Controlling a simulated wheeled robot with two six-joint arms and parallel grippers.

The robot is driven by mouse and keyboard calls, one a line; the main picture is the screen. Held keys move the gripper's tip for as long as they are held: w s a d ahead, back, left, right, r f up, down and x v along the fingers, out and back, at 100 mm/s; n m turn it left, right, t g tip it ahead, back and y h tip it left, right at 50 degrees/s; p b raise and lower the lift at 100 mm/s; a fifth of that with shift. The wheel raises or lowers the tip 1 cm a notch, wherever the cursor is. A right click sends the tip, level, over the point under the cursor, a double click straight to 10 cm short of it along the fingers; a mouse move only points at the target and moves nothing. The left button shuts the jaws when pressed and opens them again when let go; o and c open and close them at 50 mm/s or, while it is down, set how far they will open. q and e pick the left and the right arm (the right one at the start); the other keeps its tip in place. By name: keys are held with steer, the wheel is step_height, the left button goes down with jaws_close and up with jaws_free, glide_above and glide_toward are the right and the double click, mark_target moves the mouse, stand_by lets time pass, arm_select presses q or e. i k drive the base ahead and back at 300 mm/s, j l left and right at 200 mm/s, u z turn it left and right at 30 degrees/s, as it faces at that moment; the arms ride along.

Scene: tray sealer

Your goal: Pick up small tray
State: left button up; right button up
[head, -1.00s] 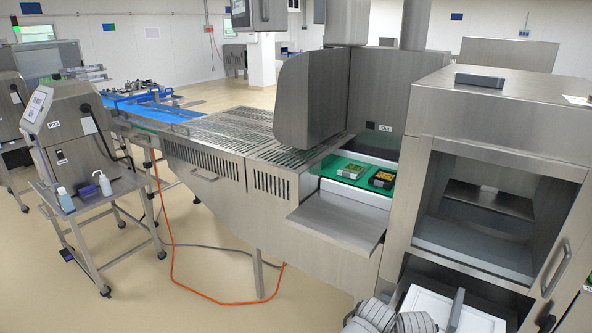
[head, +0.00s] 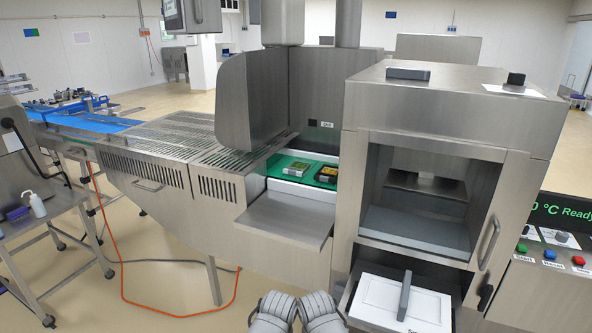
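Two small trays sit side by side on the green belt (head: 283,164) at the outlet of the steel machine. The left tray (head: 297,168) holds green contents. The right tray (head: 327,174) is dark with yellow and orange contents. Grey segmented parts of my own arms show at the bottom centre, well below and in front of the trays. No gripper fingers can be made out, and nothing visible touches the trays.
A steel shelf (head: 284,222) juts out in front of the belt. The tray sealer (head: 447,120) stands to the right with its chamber open. Below it is an open drawer with a white lid (head: 403,304). A control panel (head: 562,240) reads "Ready". An orange hose (head: 122,285) lies on the floor.

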mark_target(300, 168)
steer(key=i+j+z, duration=0.15)
steer(key=i+j, duration=0.85)
steer(key=j, duration=0.15)
